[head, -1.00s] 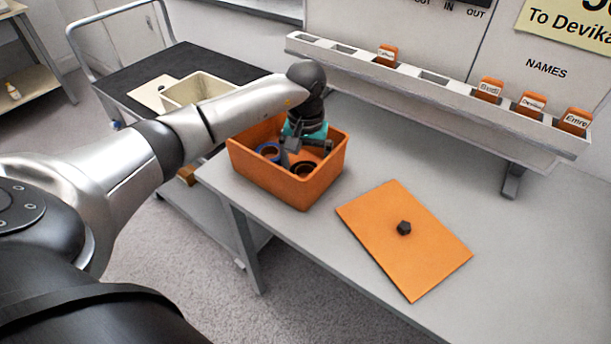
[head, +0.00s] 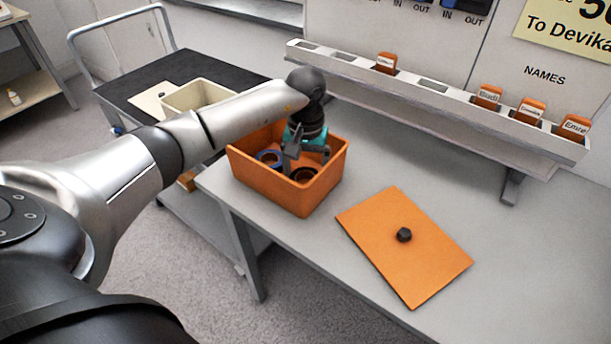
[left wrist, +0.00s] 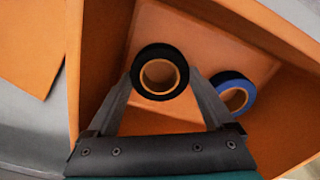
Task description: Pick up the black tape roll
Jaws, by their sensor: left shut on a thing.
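The black tape roll (left wrist: 160,72) has a tan inner core and sits between the fingertips of my left gripper (left wrist: 161,76) in the left wrist view. The gripper is shut on the roll's outer sides. In the head view my left gripper (head: 297,166) reaches down into the orange bin (head: 262,187), and the black roll (head: 305,173) shows partly behind a finger. I cannot tell whether the roll is clear of the bin floor. My right gripper is not in view.
A blue tape roll (left wrist: 235,92) lies in the bin close beside the black one. The orange lid (head: 405,255) with a black knob lies on the grey table (head: 490,220). A label rack (head: 440,100) runs behind. A cart (head: 130,75) holds a cream bin (head: 190,98).

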